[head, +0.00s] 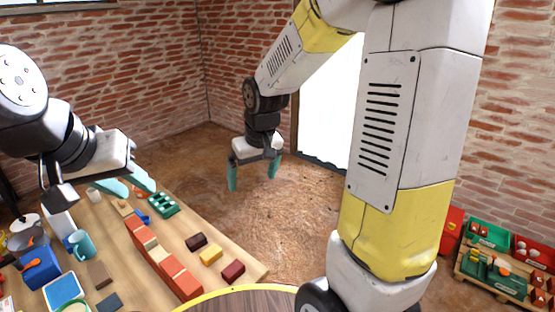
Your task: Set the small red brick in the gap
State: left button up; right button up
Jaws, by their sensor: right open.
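A dark red brick (233,271) lies on the wooden table near its right end. A row of orange-red and cream bricks (160,257) runs along the table, forming a low wall. I cannot make out a clear gap in it. My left gripper (142,190) is above the far left part of the table, with its teal fingers apart; I see nothing held. My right gripper (253,177) hangs open and empty over the floor beyond the table, pointing down, well away from the bricks.
A yellow brick (210,255) and a dark brown brick (196,241) lie beside the wall. A green tray (163,206), a teal mug (81,244) and a blue box (41,268) crowd the left side. Crates (490,232) stand at far right. My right arm blocks much of the view.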

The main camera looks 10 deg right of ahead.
jog(key=s+d+r+m+t+y, duration=0.1)
jog(key=s+d+r, duration=0.4)
jog(key=s+r, duration=0.7)
jog(key=s+m+t, duration=0.1)
jog(key=s+t, duration=0.1)
jog(key=s, duration=0.2)
jog(key=shift+d+r+m, duration=0.2)
jog(key=shift+r+m, duration=0.15)
jog(key=shift+m, duration=0.05)
jog(key=shift+o, duration=0.5)
jog(key=shift+s, duration=0.1)
